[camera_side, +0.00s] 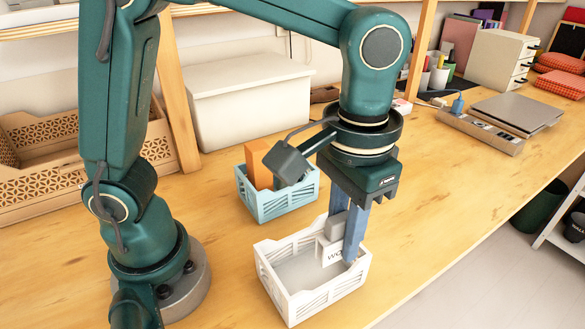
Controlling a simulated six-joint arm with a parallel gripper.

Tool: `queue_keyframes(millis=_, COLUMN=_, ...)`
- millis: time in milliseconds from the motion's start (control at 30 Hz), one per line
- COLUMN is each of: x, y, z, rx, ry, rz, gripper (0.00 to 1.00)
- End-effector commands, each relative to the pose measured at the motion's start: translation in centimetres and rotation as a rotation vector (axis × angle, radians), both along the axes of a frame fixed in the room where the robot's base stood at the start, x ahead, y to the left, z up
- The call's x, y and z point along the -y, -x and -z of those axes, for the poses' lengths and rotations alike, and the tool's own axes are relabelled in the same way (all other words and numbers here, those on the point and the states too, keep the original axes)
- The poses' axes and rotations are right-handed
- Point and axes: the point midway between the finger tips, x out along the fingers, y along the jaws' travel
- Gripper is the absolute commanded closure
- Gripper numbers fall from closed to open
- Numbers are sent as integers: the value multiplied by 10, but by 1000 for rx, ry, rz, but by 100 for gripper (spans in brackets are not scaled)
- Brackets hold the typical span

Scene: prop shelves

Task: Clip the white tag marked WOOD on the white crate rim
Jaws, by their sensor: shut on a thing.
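The white crate (285,305) stands on the wooden table, below my gripper. My gripper (345,240) points down over the crate's far right part. Its blue fingers are shut on the white tag (331,254). The tag shows dark letters that begin "WO"; the rest is hidden behind a finger. A grey-white block-like part shows just above the tag between the fingers. The tag is at about the height of the crate's rim, near its far right side. I cannot tell whether it touches the rim.
A light blue crate (285,207) with an orange block (258,166) stands just behind the white crate. A large white box (250,105) and a wooden crate (40,170) are farther back. A power strip (480,131) and flat grey device (517,111) lie at the right. The table's front right is clear.

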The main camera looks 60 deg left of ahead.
Motion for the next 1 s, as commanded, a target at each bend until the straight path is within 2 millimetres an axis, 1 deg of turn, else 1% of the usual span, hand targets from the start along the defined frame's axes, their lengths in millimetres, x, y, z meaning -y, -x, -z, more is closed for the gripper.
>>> queue_keyframes(millis=700, x=-1, y=0, z=56, rx=-3, ry=-1, rz=-1, gripper=100)
queue_keyframes(millis=1000, x=-1, y=0, z=56, rx=-1, ry=0, rz=-1, gripper=100)
